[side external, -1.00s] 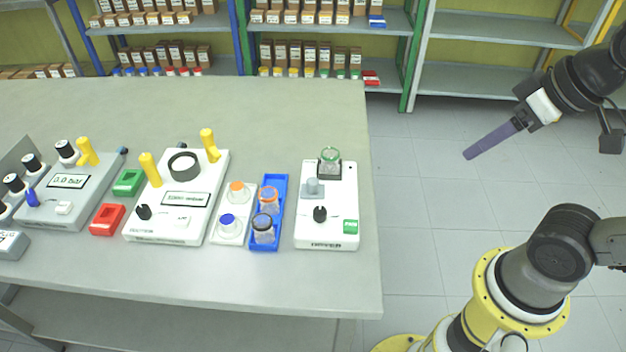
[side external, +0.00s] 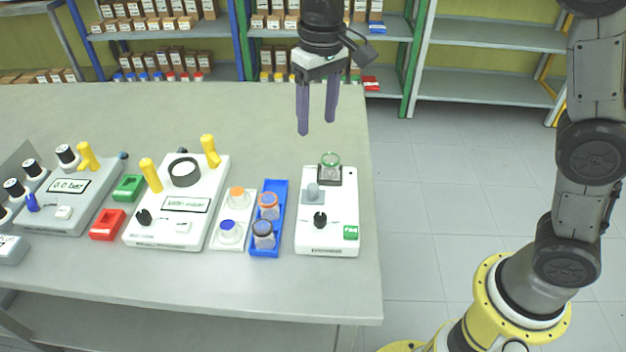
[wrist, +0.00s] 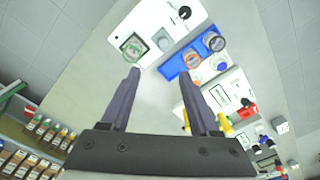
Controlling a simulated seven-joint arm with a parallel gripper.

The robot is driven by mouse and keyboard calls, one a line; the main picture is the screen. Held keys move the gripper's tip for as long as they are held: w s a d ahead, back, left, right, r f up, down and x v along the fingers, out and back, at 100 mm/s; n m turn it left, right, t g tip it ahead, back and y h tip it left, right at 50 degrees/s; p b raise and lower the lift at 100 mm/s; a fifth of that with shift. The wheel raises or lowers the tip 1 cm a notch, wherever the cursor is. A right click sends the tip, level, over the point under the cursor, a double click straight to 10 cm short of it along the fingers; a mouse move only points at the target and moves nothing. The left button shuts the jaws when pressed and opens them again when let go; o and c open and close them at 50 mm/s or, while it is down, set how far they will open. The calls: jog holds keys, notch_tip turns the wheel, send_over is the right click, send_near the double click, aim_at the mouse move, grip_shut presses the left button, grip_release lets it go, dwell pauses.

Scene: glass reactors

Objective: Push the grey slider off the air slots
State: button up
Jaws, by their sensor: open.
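A small grey block with a raised knob (side external: 313,192), which looks like the grey slider, sits on the white device (side external: 327,240) at the right of the table. In the wrist view the grey block (wrist: 162,41) shows near the top, beside a green-rimmed glass (wrist: 133,46). Air slots cannot be made out; whether the block covers them I cannot tell. My gripper (side external: 317,128) is open and empty, fingers pointing down, above the table behind the white device and apart from it. Its two purple fingers (wrist: 166,100) show in the wrist view.
The green-rimmed glass (side external: 331,160) stands just behind the grey block, and a black knob (side external: 320,219) is in front of it. A blue rack (side external: 281,215) with vials is close on the left. The table behind the devices is clear.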

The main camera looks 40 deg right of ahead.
aim_at(313, 186)
jog(key=f, duration=1)
jog(key=a+f, duration=0.1)
jog(key=f, duration=0.4)
jog(key=shift+f, duration=0.25)
jog(key=shift+c, duration=0.2)
grip_shut()
jog(key=shift+r, duration=0.1)
dwell(0.6)
